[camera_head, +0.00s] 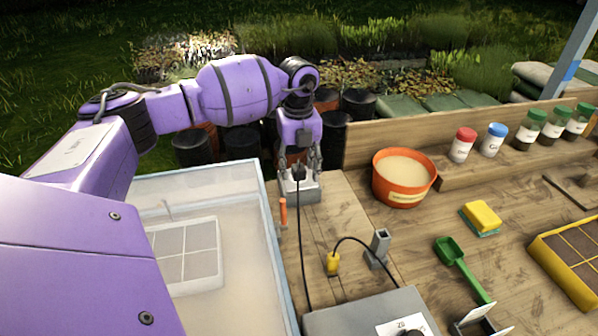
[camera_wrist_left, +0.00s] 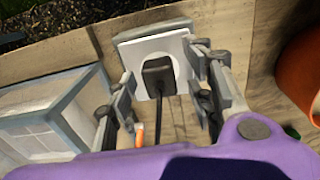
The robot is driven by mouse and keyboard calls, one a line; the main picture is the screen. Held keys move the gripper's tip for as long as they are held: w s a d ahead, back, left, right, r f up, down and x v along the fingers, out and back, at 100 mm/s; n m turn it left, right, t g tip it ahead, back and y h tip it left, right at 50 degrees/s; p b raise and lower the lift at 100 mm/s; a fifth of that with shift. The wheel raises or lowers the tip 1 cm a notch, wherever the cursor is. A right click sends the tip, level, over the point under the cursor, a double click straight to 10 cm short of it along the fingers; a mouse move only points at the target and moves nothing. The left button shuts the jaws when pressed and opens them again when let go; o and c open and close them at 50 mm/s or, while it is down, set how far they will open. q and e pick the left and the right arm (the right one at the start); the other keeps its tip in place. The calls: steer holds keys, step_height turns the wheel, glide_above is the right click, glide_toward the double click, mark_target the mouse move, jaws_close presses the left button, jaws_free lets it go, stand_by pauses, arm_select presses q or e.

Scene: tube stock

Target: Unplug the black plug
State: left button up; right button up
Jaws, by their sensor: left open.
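The black plug (camera_head: 298,172) sits in a grey-white socket box (camera_head: 303,192) at the back of the wooden bench, and its black cable runs forward from it. In the left wrist view the plug (camera_wrist_left: 158,74) stands against the white socket face (camera_wrist_left: 150,47). My left gripper (camera_head: 300,165) is over the socket box. Its two fingers (camera_wrist_left: 160,95) are spread with the plug and cable between them; a gap shows on both sides, so they look apart from the plug. My right gripper is in neither view.
A clear-walled tub (camera_head: 262,225) stands left of the socket, with an orange-handled tool (camera_head: 283,212) between them. An orange bucket (camera_head: 403,178) stands to the right. A yellow plug (camera_head: 333,263) and a grey box (camera_head: 365,318) are nearer the front.

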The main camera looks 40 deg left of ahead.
mark_target(299, 167)
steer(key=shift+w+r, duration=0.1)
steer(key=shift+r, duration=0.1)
arm_select(q)
steer(key=shift+c, duration=0.5)
jaws_close()
steer(key=shift+r, duration=0.15)
steer(key=shift+r+p, duration=1.45)
steer(key=shift+r, duration=1.45)
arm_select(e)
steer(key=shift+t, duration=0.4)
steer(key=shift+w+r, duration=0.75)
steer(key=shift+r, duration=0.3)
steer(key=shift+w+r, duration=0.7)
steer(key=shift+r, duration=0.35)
